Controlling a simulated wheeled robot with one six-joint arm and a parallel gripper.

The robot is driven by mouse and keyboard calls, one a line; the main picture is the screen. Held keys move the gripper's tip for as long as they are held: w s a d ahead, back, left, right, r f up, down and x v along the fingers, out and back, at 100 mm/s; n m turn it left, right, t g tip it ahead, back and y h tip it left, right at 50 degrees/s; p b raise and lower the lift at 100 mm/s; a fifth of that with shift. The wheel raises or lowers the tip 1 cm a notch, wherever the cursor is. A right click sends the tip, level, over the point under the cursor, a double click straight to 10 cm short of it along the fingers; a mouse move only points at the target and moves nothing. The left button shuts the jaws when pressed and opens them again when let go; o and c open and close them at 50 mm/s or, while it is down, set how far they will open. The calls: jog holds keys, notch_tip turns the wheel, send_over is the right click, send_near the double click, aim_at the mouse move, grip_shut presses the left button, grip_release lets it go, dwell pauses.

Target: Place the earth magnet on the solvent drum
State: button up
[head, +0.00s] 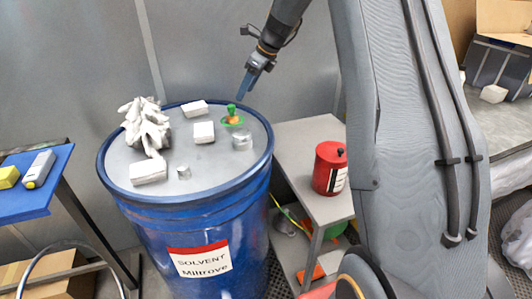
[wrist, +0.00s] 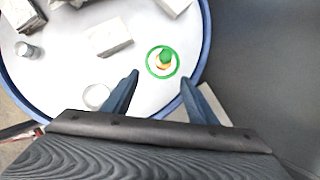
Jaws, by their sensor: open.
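The solvent drum (head: 150,210) is a large blue drum with a grey-white lid and a label reading SOLVENT Miltrove; its blue rim (wrist: 17,88) curves through the wrist view. What looks like the earth magnet (head: 232,115) is a small piece with a green knob, an orange-brown part and a green ring. It stands upright on the drum lid near the back right edge. In the wrist view the magnet (wrist: 165,58) lies just beyond my fingertips. My gripper (head: 243,93) is open and empty above that edge. Its two fingers (wrist: 158,83) are apart, with bare lid between them.
White blocks (head: 204,132), a pale crumpled bundle (head: 146,128) and metal cylinders (head: 242,140) share the lid. A grey bench (head: 298,140) with a red can (head: 330,168) stands right of the drum. A blue table (head: 42,186) is left. A grey wall rises behind.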

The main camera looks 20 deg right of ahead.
jog(key=s+a+f+n+h, duration=0.1)
jog(key=s+n, duration=0.3)
jog(key=s, duration=0.3)
jog(key=s+a+f+n+g+h, duration=0.1)
jog(key=s+f+n, duration=0.1)
jog(key=s+n, duration=0.3)
jog(key=s+a+f+n+g, duration=0.1)
jog(key=s+a+f+n, duration=0.1)
jog(key=s+n, duration=0.3)
jog(key=shift+s+h, duration=0.4)
jog(key=shift+s, duration=1.55)
jog(key=s+f+n, duration=0.2)
jog(key=s+n, duration=0.4)
jog(key=s, duration=0.3)
jog(key=s+f+n+h, duration=0.1)
jog(key=s+f+n, duration=0.1)
jog(key=s+n, duration=0.4)
jog(key=s, duration=0.3)
jog(key=shift+s+a+g, duration=0.15)
jog(key=shift+a+g, duration=0.25)
